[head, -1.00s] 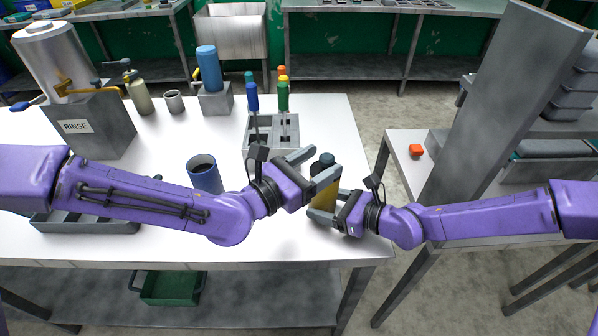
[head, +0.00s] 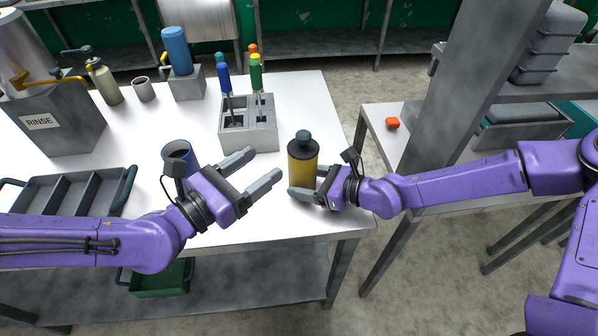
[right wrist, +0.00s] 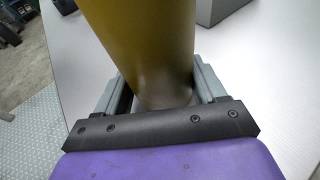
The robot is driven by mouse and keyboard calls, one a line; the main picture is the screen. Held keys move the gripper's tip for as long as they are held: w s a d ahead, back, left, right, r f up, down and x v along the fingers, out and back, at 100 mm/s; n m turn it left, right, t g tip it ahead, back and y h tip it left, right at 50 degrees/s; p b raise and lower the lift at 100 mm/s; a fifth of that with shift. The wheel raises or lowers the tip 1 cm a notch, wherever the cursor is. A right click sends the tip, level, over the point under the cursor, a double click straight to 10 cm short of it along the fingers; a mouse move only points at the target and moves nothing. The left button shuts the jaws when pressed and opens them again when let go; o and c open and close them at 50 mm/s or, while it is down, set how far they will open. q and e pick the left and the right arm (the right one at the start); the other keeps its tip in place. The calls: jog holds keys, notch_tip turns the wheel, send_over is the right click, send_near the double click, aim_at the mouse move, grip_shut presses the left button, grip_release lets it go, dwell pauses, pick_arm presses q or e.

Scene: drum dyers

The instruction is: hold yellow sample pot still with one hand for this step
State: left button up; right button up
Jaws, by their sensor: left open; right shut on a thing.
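The yellow sample pot (head: 302,165) stands upright on the white table near its right front edge, with a dark cap on top. My right gripper (head: 306,183) is shut around its lower part from the right. In the right wrist view the pot (right wrist: 145,45) fills the space between the two fingers (right wrist: 155,90). My left gripper (head: 262,172) is open and empty, to the left of the pot and apart from it.
A blue cup (head: 178,150) stands just behind my left gripper. A grey holder (head: 262,138) with several coloured-handled tools stands behind the pot. A grey divided tray (head: 72,190) lies at left, near the RINSE tank (head: 55,130). A small orange block (head: 392,123) sits on the side table.

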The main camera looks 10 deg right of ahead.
jog(key=o, duration=1)
jog(key=v, duration=0.9)
jog(key=shift+s+d+r, duration=0.2)
jog(key=shift+r, duration=0.1)
jog(key=shift+v, duration=1.2)
jog(key=shift+f, duration=0.1)
